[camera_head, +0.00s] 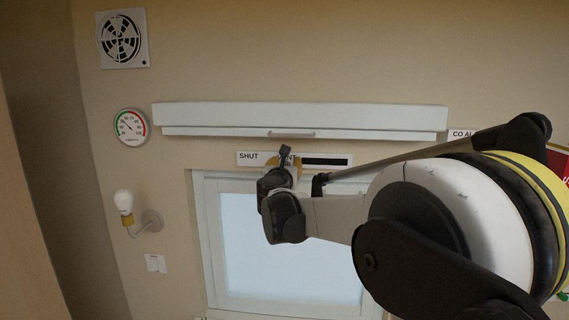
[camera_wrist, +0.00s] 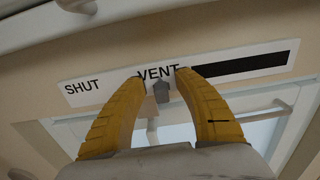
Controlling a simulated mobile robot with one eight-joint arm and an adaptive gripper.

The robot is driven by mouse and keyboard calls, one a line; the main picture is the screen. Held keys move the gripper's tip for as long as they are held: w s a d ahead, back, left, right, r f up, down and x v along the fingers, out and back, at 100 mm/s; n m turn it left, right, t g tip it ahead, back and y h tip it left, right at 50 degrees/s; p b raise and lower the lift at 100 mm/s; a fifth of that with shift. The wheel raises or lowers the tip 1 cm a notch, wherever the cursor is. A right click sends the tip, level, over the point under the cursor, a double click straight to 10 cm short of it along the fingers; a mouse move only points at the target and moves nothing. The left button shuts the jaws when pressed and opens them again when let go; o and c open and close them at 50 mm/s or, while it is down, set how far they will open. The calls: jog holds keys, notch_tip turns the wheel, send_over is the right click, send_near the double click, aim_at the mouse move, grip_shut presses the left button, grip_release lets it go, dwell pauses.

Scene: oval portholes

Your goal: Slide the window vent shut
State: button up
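The window vent is a white strip (camera_wrist: 112,86) lettered SHUT and VENT, with a dark slot (camera_wrist: 245,63) showing at its right. In the head view the strip (camera_head: 247,158) sits above the window, and its middle is partly hidden by my gripper (camera_head: 283,166). In the wrist view a small grey knob (camera_wrist: 161,91) stands just below the word VENT. The yellow fingers of my gripper (camera_wrist: 162,77) are apart, one on each side of the knob. A gap shows on both sides of it, so the gripper is open and not clamped on it.
A long white housing with a handle (camera_head: 300,118) runs just above the strip. The pale window frame (camera_head: 208,235) is below. A lamp (camera_head: 124,203), a gauge (camera_head: 130,126) and a round fan grille (camera_head: 122,38) are on the wall at left.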

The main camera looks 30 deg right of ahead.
aim_at(247, 159)
grip_shut()
jog(key=w+a, duration=0.2)
jog(key=a, duration=0.1)
jog(key=w+a+b, duration=0.1)
jog(key=w+a, duration=0.1)
jog(key=a, duration=0.1)
jog(key=w+a+b, duration=0.1)
jog(key=w+a, duration=0.1)
jog(key=a, duration=0.2)
jog(key=shift+w+r, duration=0.15)
jog(key=shift+w, duration=0.25)
jog(key=shift+a, duration=0.1)
grip_release()
jog(key=shift+w+a, duration=0.15)
